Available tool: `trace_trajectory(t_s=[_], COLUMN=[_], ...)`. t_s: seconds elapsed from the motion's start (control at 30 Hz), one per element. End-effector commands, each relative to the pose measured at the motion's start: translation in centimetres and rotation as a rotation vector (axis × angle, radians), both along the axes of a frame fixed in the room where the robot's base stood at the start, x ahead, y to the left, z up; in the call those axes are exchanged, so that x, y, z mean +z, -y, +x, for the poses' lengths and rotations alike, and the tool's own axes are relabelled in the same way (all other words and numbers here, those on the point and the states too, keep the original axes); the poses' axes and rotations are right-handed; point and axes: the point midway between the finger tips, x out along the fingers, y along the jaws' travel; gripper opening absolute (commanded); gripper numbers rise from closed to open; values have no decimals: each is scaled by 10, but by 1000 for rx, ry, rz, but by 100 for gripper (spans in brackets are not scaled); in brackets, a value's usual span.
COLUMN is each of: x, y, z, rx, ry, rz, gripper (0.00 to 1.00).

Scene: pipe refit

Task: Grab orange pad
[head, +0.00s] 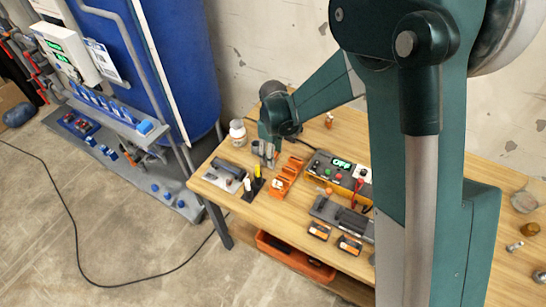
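An orange block-like piece (284,180) with notches lies on the wooden table, just right of a yellow upright marker-like thing. Two smaller orange-and-black blocks, one (319,230) and another (349,245), sit near the table's front edge. I cannot tell for sure which of these is the pad. My gripper (266,158) points down over the left part of the table, just behind and left of the notched orange piece. Its fingers are small and dark here, so their opening and anything between them cannot be made out.
A grey device with a green "OFF" display (341,164) stands right of the orange piece. A white bottle (237,132) and a grey tray (224,175) are at the left. An orange bin (295,258) is below the tabletop. My arm hides much of the right side.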

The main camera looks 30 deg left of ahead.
Motion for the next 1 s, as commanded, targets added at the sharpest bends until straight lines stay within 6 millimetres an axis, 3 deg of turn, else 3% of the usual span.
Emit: trace_trajectory(t_s=[0.03, 0.2, 0.67, 1.0], x=[0, 0, 5, 41], y=[0, 0, 0, 0], z=[0, 0, 0, 0], rx=[0, 0, 0, 0], ry=[0, 0, 0, 0], rz=[0, 0, 0, 0], gripper=[42, 22, 22, 22])
